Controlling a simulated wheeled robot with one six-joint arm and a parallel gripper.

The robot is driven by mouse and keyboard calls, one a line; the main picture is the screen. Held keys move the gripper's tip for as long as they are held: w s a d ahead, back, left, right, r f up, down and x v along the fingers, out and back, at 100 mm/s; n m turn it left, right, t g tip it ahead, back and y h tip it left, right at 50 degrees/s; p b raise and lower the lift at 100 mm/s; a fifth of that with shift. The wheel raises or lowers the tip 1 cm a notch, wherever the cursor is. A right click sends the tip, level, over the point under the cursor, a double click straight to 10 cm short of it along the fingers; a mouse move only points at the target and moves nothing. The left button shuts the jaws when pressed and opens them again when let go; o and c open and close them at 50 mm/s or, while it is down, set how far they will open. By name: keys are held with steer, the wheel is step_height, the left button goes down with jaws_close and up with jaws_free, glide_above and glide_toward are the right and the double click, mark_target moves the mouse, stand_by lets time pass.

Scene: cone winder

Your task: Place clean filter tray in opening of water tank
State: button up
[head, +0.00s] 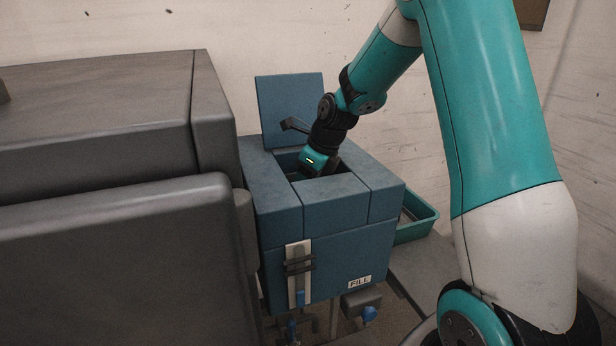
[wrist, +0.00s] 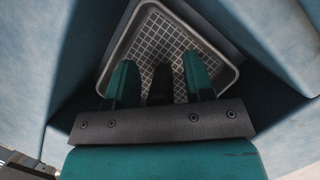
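The blue water tank (head: 330,215) has its lid (head: 290,108) raised at the back and a square opening in its top. The filter tray (wrist: 228,75), pale-rimmed with a grid mesh floor, shows in the wrist view inside the opening, turned at an angle to my gripper. My gripper (wrist: 160,80) reaches down into the opening over the tray. Its two teal fingers stand apart. A dark upright piece (wrist: 160,86), perhaps the tray's handle, lies between them with a narrow gap on each side. In the head view the fingertips and tray are hidden by the tank walls.
A large grey machine housing (head: 100,120) stands close on the tank's left. A teal-green bin (head: 416,218) sits behind the tank's right side. A FILL label (head: 360,282), a gauge strip (head: 298,272) and blue-handled valves (head: 369,314) are on the tank's front and below.

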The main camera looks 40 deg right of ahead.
steer(key=b+v, duration=0.1)
steer(key=v, duration=1.1)
steer(key=shift+r, duration=0.2)
stand_by(0.8)
